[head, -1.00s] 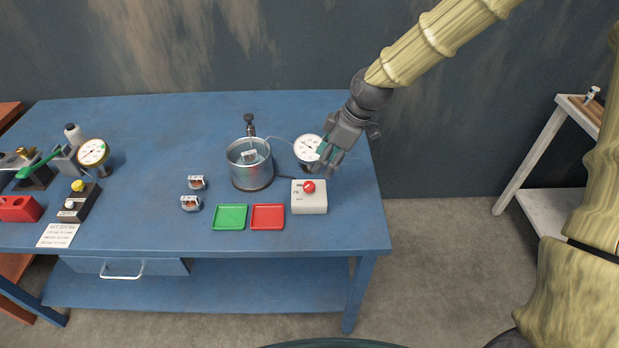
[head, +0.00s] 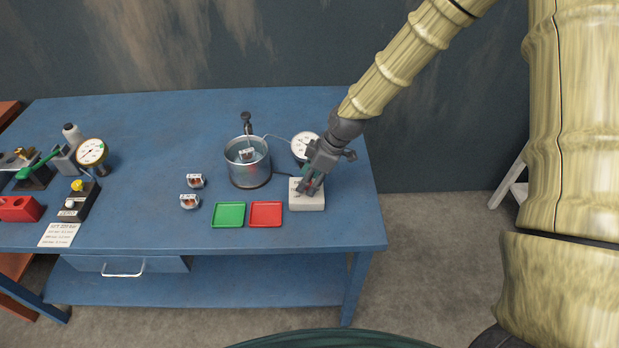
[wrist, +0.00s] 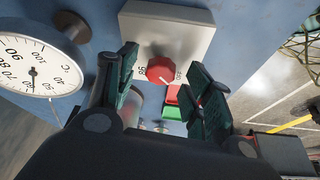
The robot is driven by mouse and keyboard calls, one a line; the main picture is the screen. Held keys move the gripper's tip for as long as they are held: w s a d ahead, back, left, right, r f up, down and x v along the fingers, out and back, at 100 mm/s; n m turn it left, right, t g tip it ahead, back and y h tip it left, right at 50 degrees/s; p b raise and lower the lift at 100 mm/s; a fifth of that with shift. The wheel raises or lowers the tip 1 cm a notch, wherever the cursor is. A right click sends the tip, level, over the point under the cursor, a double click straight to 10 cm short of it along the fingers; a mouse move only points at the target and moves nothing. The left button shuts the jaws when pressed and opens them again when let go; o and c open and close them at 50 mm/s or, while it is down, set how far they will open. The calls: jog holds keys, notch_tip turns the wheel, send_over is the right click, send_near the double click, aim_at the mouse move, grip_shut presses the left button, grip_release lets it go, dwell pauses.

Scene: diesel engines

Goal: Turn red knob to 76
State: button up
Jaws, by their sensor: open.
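The red knob (wrist: 161,70) sits on a white control box (wrist: 185,28) with printed numbers around it; a pale pointer line shows on its edge in the wrist view. In the head view the box (head: 308,203) stands near the table's right front, and my gripper mostly hides the knob. My gripper (wrist: 166,82) is open, its two dark green fingers on either side of the knob. A gap shows on both sides, so the fingers do not appear to touch it. In the head view my gripper (head: 310,187) points down over the box.
A round dial thermometer (wrist: 33,75) marked °C stands beside the box. A metal pot (head: 248,170) is left of it. A red tray (head: 266,214) and a green tray (head: 229,214) lie left of the box on the blue table (head: 150,225).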

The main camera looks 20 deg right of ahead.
jog(key=shift+f, duration=0.2)
jog(key=shift+c, duration=0.3)
jog(key=c, duration=0.9)
jog(key=shift+c, duration=0.2)
jog(key=shift+m, duration=0.3)
jog(key=m+t+h, duration=0.1)
jog(key=m, duration=0.3)
jog(key=shift+a, duration=0.15)
jog(key=shift+s+a+m+t+h, duration=0.1)
jog(key=shift+m+t+h, duration=0.3)
jog(key=shift+m, duration=0.65)
jog(key=shift+a+m+t+h, duration=0.1)
jog(key=shift+m+t+h, duration=0.25)
jog(key=shift+m, duration=0.7)
